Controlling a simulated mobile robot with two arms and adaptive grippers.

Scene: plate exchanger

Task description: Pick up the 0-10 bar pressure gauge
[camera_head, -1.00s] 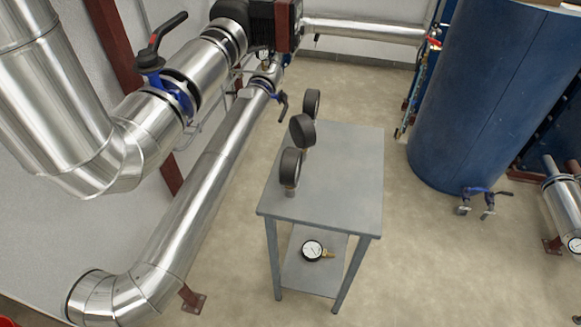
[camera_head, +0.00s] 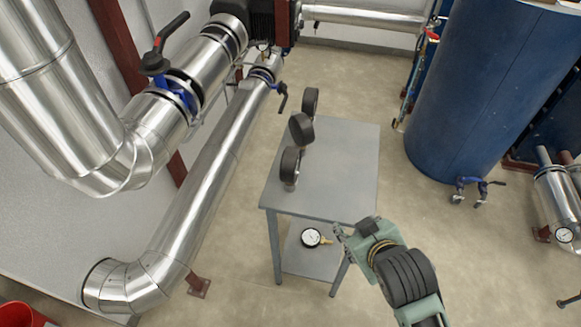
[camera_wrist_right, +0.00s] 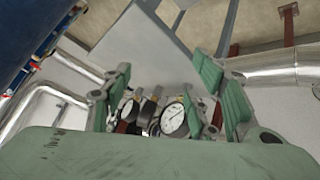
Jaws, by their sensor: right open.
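Three black pressure gauges, near (camera_head: 290,163), middle (camera_head: 302,128) and far (camera_head: 310,101), stand along the left side of the grey table top (camera_head: 345,165), backs mostly toward the head camera. Another gauge (camera_head: 311,237) with a white dial and brass fitting lies on the lower shelf (camera_head: 305,262). The scales are too small to tell which is 0-10 bar. My right gripper (camera_head: 346,236) is near the table's front right corner, apart from the gauges. In the right wrist view its open fingers (camera_wrist_right: 165,95) frame several gauges, one with its white dial (camera_wrist_right: 173,118) showing. My left gripper is out of view.
Large silver pipes (camera_head: 205,185) with a blue valve (camera_head: 178,95) run along the left. A big blue tank (camera_head: 480,95) stands at the right. The floor between table and tank is clear. A red container (camera_head: 22,315) shows at the lower left.

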